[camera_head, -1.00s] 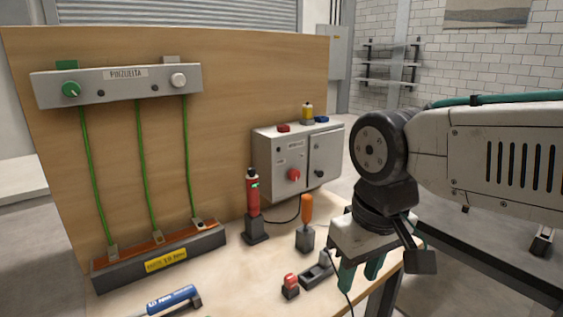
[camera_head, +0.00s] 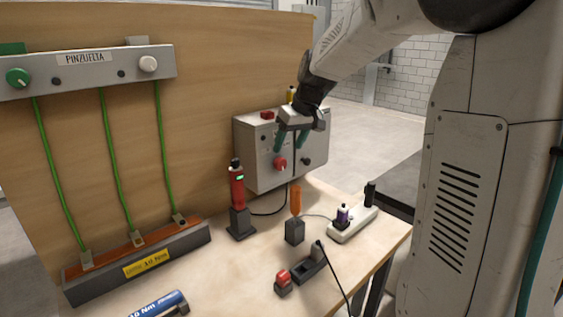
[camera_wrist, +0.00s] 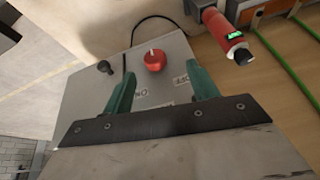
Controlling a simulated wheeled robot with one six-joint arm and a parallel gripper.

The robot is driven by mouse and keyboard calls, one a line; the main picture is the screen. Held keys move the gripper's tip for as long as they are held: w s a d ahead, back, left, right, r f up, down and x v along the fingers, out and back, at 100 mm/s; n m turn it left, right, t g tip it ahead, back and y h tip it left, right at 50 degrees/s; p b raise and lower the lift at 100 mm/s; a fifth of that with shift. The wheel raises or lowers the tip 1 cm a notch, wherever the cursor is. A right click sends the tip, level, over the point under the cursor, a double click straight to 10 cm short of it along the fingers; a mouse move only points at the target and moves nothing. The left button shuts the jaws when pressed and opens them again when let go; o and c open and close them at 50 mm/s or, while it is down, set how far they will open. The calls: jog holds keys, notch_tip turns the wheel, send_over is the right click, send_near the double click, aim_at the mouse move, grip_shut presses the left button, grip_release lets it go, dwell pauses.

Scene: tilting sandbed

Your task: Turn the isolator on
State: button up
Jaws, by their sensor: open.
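The isolator is a red rotary knob (camera_head: 280,163) on the front of a grey box (camera_head: 252,160) fixed at the right of the wooden board. In the wrist view the red knob (camera_wrist: 155,60) has a pale pointer mark and sits beyond the fingertips, between their lines. Small labels on the box face show partly near the fingers. My gripper (camera_head: 293,146) is open and empty, with green fingers in front of the box's upper face. In the wrist view my gripper (camera_wrist: 160,80) has its fingers spread apart, not touching the knob.
A black knob (camera_wrist: 105,67) is on the same box. A red tool in a dark stand (camera_head: 238,200) and an orange-handled tool (camera_head: 295,200) stand on the bench below. A white power strip (camera_head: 353,222) lies to the right. A panel with green cables (camera_head: 90,72) is at left.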

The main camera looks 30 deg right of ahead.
aim_at(282, 161)
jog(key=x, duration=0.5)
jog(key=w+d+x, duration=0.1)
jog(key=x, duration=0.2)
jog(key=shift+w+f, duration=0.1)
jog(key=shift+w, duration=0.1)
jog(key=c, duration=1)
